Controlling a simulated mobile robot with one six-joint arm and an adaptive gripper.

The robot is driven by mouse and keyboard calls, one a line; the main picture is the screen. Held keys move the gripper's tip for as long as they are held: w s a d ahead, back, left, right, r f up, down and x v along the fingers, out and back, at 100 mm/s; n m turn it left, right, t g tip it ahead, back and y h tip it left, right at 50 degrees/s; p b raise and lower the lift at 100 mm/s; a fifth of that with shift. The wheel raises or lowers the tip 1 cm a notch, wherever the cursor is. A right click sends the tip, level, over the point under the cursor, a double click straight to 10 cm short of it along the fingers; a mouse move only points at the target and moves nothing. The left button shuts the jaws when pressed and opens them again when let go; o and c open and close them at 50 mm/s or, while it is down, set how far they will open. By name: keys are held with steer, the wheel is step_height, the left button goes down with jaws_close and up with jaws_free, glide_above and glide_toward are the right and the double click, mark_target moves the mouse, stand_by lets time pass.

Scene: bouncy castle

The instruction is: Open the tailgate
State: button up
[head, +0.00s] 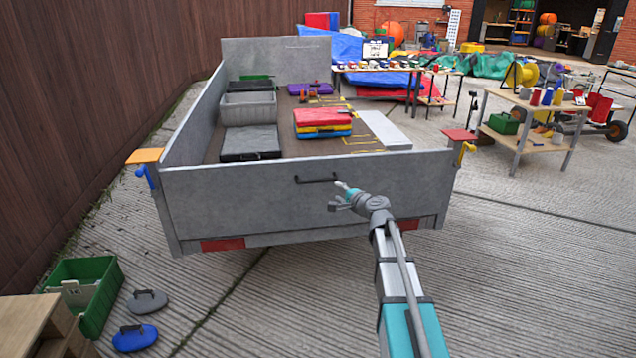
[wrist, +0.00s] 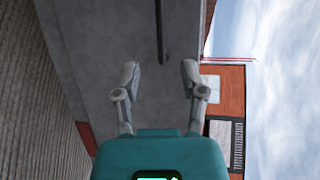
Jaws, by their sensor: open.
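The grey tailgate (head: 250,195) of the trailer stands upright across its near end, and it also fills much of the wrist view (wrist: 95,50). A black bar handle (head: 316,180) sits on its outer face near the top middle. My gripper (head: 341,195) is just to the right of and below the handle. In the wrist view my gripper (wrist: 160,70) is open and empty, with the handle (wrist: 161,30) lined up between and beyond its fingertips. A blue lever (head: 147,176) hangs at the left corner and a yellow lever (head: 467,152) at the right corner.
The trailer bed holds a grey crate (head: 248,107), a dark case (head: 250,143) and stacked coloured mats (head: 323,123). A green crate (head: 88,290) and two handled pads (head: 136,337) lie at the near left. A wooden fence runs along the left.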

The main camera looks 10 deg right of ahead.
mark_target(319, 181)
steer(key=b+x, duration=0.2)
steer(key=x, duration=1.1)
steer(key=shift+w+a+f, duration=0.1)
steer(key=shift+w+f, duration=0.05)
steer(key=shift+w, duration=0.2)
jaws_close()
